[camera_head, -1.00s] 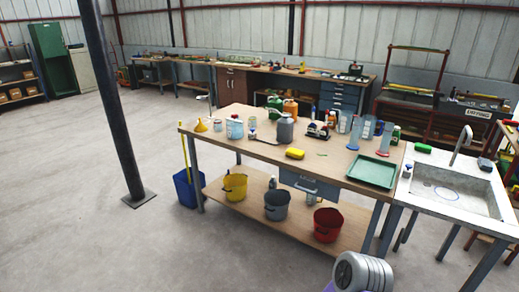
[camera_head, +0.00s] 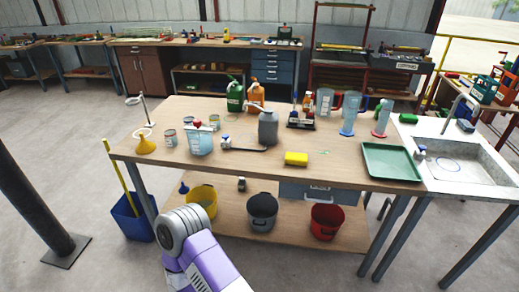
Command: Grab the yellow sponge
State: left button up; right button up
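The yellow sponge (camera_head: 296,158) lies flat on the wooden workbench (camera_head: 245,175), near its front edge and right of the middle. Its top and front faces show and nothing covers it. A grey and purple link of my own arm rises at the bottom of the view, in front of the bench and lower than the sponge. Neither of my grippers shows in the view.
A grey sprayer bottle (camera_head: 268,129) with a dark hose stands left of the sponge. A green tray (camera_head: 391,161) lies to the right. Measuring jugs and bottles stand behind. Several buckets sit on the lower shelf. The sink (camera_head: 462,158) adjoins at right.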

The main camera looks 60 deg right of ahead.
aim_at(292, 158)
jog(key=z, duration=0.65)
jog(key=i, duration=1.25)
jog(key=z, duration=1.15)
